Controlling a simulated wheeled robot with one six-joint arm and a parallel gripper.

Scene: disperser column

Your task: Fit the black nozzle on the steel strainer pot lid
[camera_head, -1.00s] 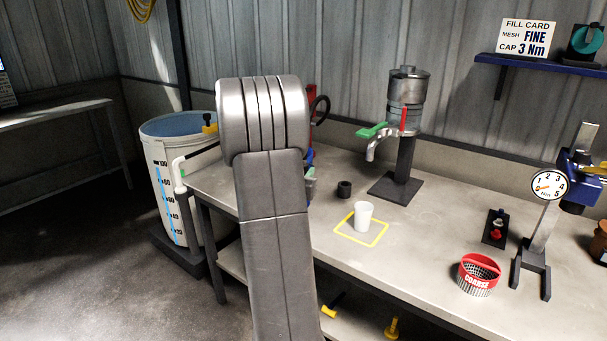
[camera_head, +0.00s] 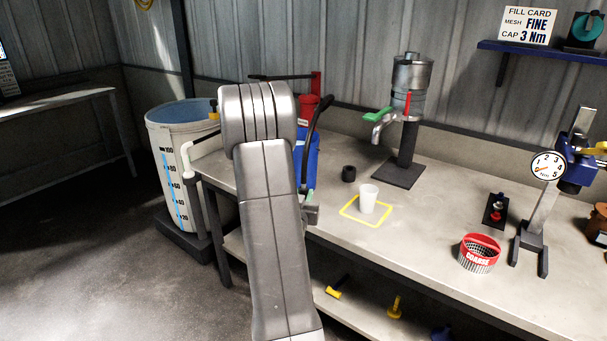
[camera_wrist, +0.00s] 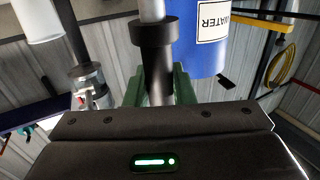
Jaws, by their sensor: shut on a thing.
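My gripper (camera_wrist: 158,80) has green fingers shut on a black cylindrical piece with a wider collar (camera_wrist: 155,35). It looks like the black nozzle. A grey rod or tube continues from the collar, beyond the fingers. In the head view, my gripper (camera_head: 309,211) shows partly at the right edge of my arm, with a black curved hose (camera_head: 316,120) above it. In the wrist view, the steel pot (camera_wrist: 88,78) is left of the held piece.
A blue WATER container (camera_wrist: 205,45) is close beside the held piece. On the bench are a short black cylinder (camera_head: 349,174), a white cup (camera_head: 368,197), a red COARSE strainer (camera_head: 479,252) and a dial stand (camera_head: 548,166). A white tank (camera_head: 183,165) stands left.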

